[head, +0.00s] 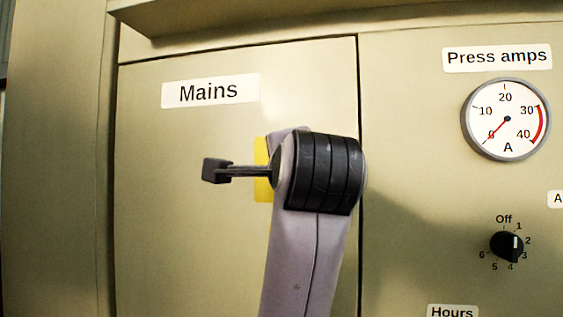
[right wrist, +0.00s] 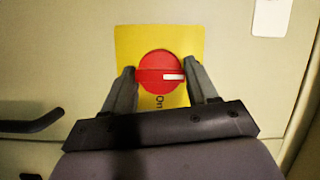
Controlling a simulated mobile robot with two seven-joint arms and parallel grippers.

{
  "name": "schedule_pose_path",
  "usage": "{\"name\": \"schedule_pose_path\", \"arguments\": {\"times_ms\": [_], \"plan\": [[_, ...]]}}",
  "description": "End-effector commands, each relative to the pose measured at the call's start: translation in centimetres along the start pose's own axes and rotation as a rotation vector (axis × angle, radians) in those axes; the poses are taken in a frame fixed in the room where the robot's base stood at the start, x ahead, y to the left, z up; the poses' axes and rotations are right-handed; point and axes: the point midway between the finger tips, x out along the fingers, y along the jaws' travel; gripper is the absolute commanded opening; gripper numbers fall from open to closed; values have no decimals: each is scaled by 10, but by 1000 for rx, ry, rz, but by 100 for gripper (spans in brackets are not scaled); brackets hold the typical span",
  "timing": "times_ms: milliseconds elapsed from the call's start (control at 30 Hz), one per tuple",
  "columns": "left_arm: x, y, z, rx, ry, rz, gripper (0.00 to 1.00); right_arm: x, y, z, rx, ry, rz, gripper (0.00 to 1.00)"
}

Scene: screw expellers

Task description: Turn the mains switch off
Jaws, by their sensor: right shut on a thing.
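The mains switch is a round red knob (right wrist: 157,63) on a yellow plate (right wrist: 188,42) in the right wrist view. Its white mark points right in that view, while the word "On" is printed sideways below the knob. My right gripper (right wrist: 161,74) is shut on the knob, one finger at its left and one at its right. In the head view my right wrist covers the knob, and only a strip of the yellow plate (head: 262,178) shows under the "Mains" label (head: 210,92). My left gripper is out of view.
The panel right of a seam carries the Press amps gauge (head: 507,118), reading near 0, and a black rotary knob (head: 506,246). A dark handle (right wrist: 32,123) stands out at the left in the right wrist view. The panel left of the switch is bare.

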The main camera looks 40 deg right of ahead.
Motion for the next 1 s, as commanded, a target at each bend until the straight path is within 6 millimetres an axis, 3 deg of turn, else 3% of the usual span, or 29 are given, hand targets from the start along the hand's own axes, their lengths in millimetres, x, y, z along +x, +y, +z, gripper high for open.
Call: {"name": "schedule_pose_path", "arguments": {"times_ms": [600, 633, 667, 1000], "plan": [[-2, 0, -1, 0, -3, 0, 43, 1, 4, 1, -45, -6, 26, 3], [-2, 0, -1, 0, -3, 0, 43, 1, 4, 1, -46, -6, 26, 68], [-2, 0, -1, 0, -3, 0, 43, 1, 4, 1, -45, -6, 26, 78], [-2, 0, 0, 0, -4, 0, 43, -2, 2, 1, -39, -6, 18, 80]]}}
